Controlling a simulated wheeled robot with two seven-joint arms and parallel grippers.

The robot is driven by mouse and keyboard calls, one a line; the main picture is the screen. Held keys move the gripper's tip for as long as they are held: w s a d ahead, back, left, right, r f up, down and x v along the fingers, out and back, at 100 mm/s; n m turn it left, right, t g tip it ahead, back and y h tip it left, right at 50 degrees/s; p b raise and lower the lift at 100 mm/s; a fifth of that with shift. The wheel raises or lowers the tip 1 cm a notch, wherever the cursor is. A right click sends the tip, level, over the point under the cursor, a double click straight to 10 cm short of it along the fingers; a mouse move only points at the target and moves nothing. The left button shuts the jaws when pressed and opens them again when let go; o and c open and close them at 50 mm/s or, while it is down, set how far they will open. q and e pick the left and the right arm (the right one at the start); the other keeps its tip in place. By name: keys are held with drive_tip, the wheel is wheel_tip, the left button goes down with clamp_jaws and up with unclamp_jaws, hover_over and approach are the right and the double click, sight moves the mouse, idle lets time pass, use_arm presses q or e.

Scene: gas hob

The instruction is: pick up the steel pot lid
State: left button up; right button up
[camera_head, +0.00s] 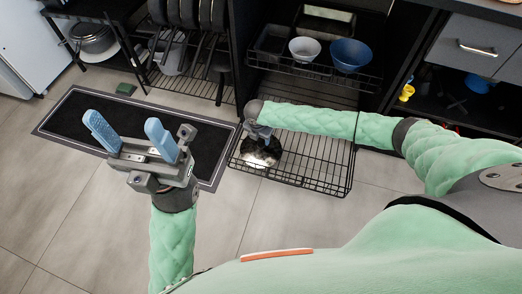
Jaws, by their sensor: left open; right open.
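A round, shiny dark-and-bright steel piece, which looks like the pot lid (262,157), lies in the low pulled-out wire basket (318,186). My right gripper (262,134) is just above its far side, pointing down, and hides part of it. Its fingers are mostly hidden by my wrist, and I cannot tell whether they touch the lid. My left gripper (130,128) is open and empty, its two blue fingers apart, over the dark mat and away from the basket.
The dark mat (75,112) lies on the tiled floor. A higher wire shelf (300,70) holds a white bowl (304,49) and a blue bowl (350,55). A black rack with pans (188,12) stands left of the cabinet. The floor in front of the basket is clear.

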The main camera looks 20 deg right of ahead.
sight(261, 144)
drive_tip(key=f, duration=0.1)
drive_tip(key=f+b, duration=0.1)
drive_tip(key=f, duration=0.1)
drive_tip(key=f+b, duration=0.1)
drive_tip(key=shift+w+d+f, duration=0.1)
drive_tip(key=shift+d+f, duration=0.15)
drive_tip(key=shift+f, duration=0.15)
clamp_jaws()
